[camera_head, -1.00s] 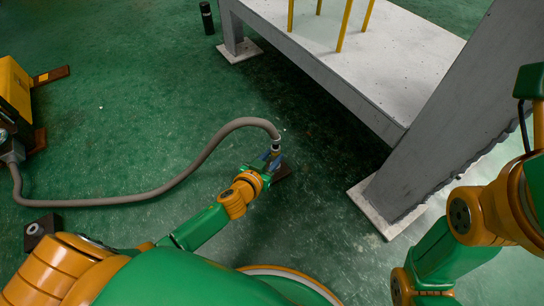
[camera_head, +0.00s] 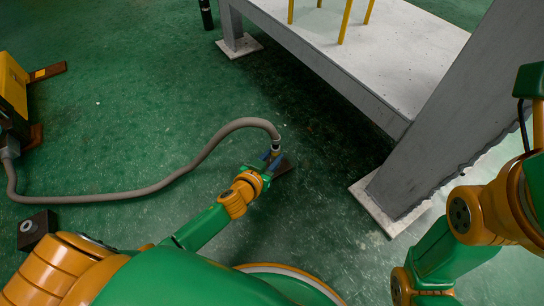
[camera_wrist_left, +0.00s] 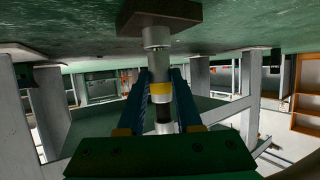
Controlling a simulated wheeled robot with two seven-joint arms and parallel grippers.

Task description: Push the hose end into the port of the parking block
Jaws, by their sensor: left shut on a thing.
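The grey-brown hose (camera_head: 150,189) lies in a curve on the floor and rises to its hose end (camera_head: 276,147). My left gripper (camera_head: 271,158) is shut on the hose end. In the left wrist view its blue fingers (camera_wrist_left: 162,95) flank the silver, yellow and black coupling (camera_wrist_left: 160,64). A dark block (camera_head: 285,167) on the floor is partly hidden behind the gripper. In the left wrist view this block (camera_wrist_left: 185,17) is in line with the coupling, which reaches it; the port and depth are hidden. A second dark block (camera_head: 36,230) with a round grey port sits at lower left. My right gripper is out of view.
A grey table (camera_head: 400,55) with yellow posts stands on the right, its near leg (camera_head: 425,135) close to my right arm. A yellow machine (camera_head: 14,92) is at the far left. A black cylinder (camera_head: 206,14) stands at the back. The green floor between is clear.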

